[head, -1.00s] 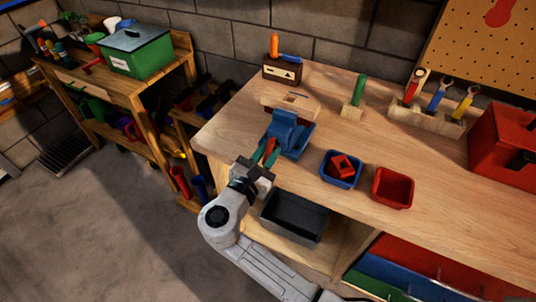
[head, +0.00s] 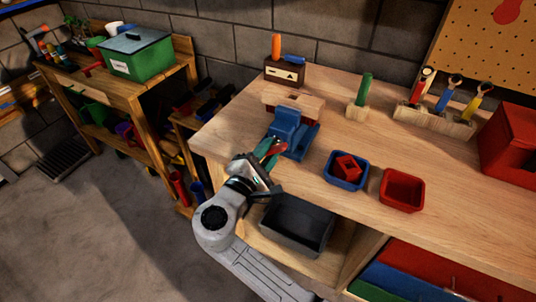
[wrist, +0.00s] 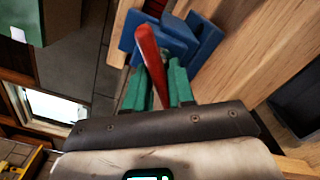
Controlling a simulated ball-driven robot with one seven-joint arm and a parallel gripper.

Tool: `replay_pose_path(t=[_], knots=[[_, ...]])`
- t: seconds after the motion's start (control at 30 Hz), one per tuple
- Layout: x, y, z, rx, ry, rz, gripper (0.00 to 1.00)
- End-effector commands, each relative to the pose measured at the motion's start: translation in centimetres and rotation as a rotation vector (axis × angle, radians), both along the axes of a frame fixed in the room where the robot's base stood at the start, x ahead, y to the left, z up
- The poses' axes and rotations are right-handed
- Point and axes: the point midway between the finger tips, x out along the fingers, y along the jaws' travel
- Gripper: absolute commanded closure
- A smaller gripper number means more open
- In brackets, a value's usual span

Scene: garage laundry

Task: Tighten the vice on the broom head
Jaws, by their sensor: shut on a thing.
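The blue vice (head: 287,125) stands at the left front edge of the wooden workbench. The broom head (head: 292,103), a pale wooden block, sits at the vice's far side; how tightly the jaws touch it I cannot tell. The vice's red handle (head: 274,150) points toward me. My gripper (head: 266,150), with green fingers, is shut on this handle. In the wrist view the red handle (wrist: 147,55) lies tilted between the green fingers of my gripper (wrist: 156,78), with the blue vice (wrist: 175,38) just beyond. The broom head is not clear there.
A blue bin (head: 346,170) with a red block and a red bin (head: 402,190) stand right of the vice. A dark grey tray (head: 297,224) is below the bench edge by my wrist. A tool holder (head: 284,72) stands behind the vice.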

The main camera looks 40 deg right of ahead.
Motion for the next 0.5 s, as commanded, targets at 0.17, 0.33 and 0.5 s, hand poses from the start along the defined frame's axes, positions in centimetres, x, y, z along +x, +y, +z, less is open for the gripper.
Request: replay_pose_path(t=[0.17, 0.33, 0.5], knots=[[-0.07, 0.25, -0.26, 0.011, -0.024, 0.002, 1.0], [-0.05, 0.26, -0.26, 0.017, -0.037, 0.003, 1.0], [-0.05, 0.27, -0.26, 0.02, -0.045, 0.003, 1.0]])
